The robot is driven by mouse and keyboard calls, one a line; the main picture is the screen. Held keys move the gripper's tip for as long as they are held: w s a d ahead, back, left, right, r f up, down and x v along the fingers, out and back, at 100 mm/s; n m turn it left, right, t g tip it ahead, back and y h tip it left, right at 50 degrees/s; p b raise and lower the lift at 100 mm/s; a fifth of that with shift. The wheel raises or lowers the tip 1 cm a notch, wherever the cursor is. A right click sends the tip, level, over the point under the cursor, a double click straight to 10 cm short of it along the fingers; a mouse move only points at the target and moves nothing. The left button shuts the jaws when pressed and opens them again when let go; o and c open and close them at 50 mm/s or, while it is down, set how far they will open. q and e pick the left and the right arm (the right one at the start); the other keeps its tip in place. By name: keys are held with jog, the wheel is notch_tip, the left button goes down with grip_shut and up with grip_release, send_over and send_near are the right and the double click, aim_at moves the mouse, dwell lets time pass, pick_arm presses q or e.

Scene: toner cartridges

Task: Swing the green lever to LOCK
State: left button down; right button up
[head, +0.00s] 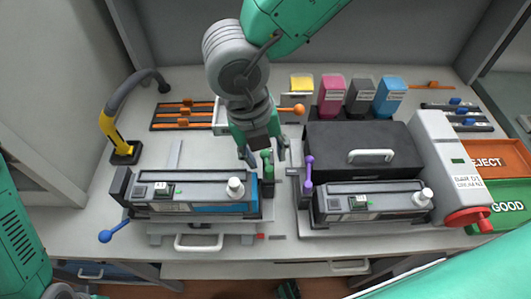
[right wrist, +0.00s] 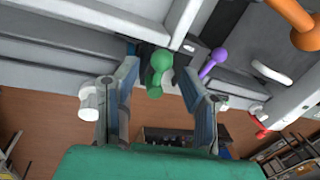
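The green lever (head: 268,167) is a short post with a round knob, standing at the right end of the left cartridge fixture. It also shows in the right wrist view (right wrist: 157,70), between my fingers. My right gripper (head: 265,154) is open, pointing down, with one fingertip on each side of the lever. I see a gap on both sides in the right wrist view (right wrist: 158,72), and cannot tell whether either finger touches it. No LOCK marking is readable. The left cartridge (head: 205,196) lies in its fixture beside the lever. My left gripper is not in view.
A purple lever (head: 308,170) stands close right of the green one, by the right cartridge (head: 375,200). A blue-knobbed lever (head: 110,235) is at front left, an orange knob (head: 298,109) behind. A black box (head: 358,140) and toner bottles stand at back right.

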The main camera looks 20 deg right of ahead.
jog(key=shift+f, duration=0.35)
